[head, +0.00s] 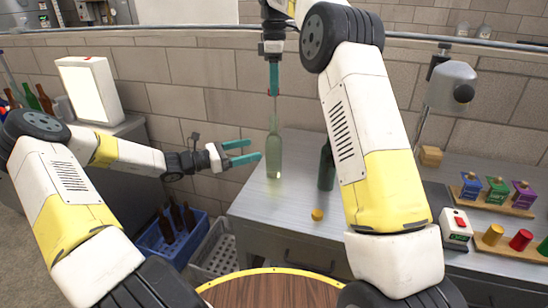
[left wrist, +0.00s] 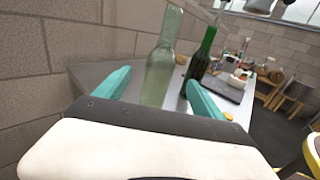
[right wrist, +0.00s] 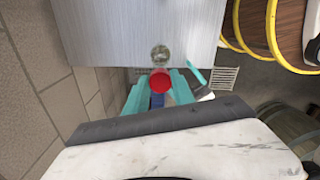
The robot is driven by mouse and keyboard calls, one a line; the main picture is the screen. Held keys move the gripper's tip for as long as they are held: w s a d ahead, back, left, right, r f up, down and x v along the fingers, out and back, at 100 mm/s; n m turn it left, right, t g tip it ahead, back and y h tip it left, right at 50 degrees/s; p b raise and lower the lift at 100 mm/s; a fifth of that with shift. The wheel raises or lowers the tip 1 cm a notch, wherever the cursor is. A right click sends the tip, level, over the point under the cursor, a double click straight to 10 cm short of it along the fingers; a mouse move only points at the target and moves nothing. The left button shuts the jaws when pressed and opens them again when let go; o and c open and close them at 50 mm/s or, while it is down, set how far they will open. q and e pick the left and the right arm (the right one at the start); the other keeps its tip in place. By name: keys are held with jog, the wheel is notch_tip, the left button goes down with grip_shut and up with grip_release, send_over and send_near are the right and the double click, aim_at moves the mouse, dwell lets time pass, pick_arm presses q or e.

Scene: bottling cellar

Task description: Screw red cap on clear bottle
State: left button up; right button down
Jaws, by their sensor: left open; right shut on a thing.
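The clear bottle (head: 273,155) stands upright on the metal table, pale green-tinted. My right gripper (head: 274,82) is above it, pointing down and shut on the red cap (right wrist: 160,80). The cap is over the bottle's neck in the head view; whether it touches the mouth I cannot tell. The bottle (right wrist: 161,55) shows just beyond the cap in the right wrist view. My left gripper (head: 243,152) is open, left of the bottle, fingers pointing at it.
A dark green bottle (head: 326,166) stands to the right, partly behind my right arm. A small yellow cap (head: 317,214) lies near the front edge. Coloured pieces on wooden boards (head: 506,246) and a red-buttoned box (head: 455,226) are at right. A blue crate (head: 165,250) is below left.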

pick_arm(q)
jog(key=x, duration=0.9)
jog(key=shift+d, duration=0.35)
grip_shut()
pick_arm(e)
send_over(275, 115)
jog(key=shift+s+f, duration=0.1)
jog(key=shift+f, duration=2.35)
